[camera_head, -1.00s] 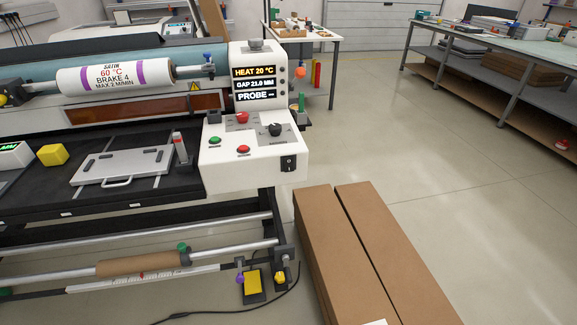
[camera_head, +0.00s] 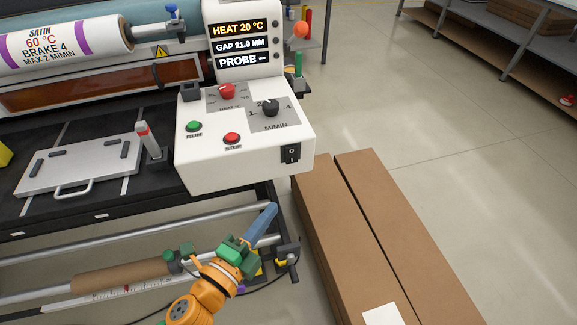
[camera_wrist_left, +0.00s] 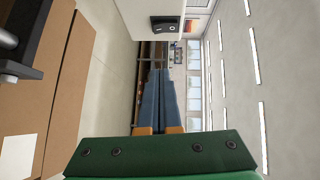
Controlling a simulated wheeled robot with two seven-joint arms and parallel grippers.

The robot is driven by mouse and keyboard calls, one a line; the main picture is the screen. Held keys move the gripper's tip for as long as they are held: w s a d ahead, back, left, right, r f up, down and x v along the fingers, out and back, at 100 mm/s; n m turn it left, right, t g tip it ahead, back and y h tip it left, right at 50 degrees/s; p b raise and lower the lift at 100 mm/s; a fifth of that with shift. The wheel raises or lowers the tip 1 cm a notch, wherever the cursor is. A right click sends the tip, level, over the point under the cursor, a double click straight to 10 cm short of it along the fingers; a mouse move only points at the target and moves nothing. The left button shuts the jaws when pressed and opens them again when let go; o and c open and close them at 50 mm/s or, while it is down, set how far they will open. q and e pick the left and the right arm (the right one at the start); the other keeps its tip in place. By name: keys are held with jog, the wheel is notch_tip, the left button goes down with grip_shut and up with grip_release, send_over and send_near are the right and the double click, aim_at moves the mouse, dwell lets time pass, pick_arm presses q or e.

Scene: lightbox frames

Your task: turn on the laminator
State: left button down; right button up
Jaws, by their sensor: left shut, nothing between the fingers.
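The laminator's white control box (camera_head: 245,165) fills the upper middle of the head view. On its front face is a black rocker power switch (camera_head: 292,152); it also shows in the wrist view (camera_wrist_left: 165,24). The lit display (camera_head: 240,45) reads HEAT 20 °C, GAP 21.0 MM, PROBE --. On top are a red heat knob (camera_head: 227,92), a black speed knob (camera_head: 270,107), a green RUN button (camera_head: 193,127) and a red STOP button (camera_head: 232,138). My left gripper (camera_head: 272,208), with blue fingers, is shut and empty, below the box and apart from the switch. My right gripper is out of view.
Long cardboard boxes (camera_head: 345,225) stand on the floor right of the laminator. Metal bars (camera_head: 130,235) and a brown roll (camera_head: 120,275) lie below the black bed. A silver plate (camera_head: 80,165) rests on the bed. Open floor (camera_head: 450,150) lies to the right.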

pick_arm(q)
jog(key=p, duration=0.1)
send_near(294, 161)
jog(key=w+d, duration=0.4)
jog(key=shift+w+a+f, duration=0.1)
jog(key=shift+w+a, duration=0.3)
jog(key=shift+w, duration=0.2)
jog(key=shift+d, duration=0.1)
jog(key=b, duration=0.2)
jog(key=shift+w+f+m+t+b, duration=0.2)
jog(key=shift+w+m+t+b, duration=0.1)
jog(key=shift+b, duration=0.1)
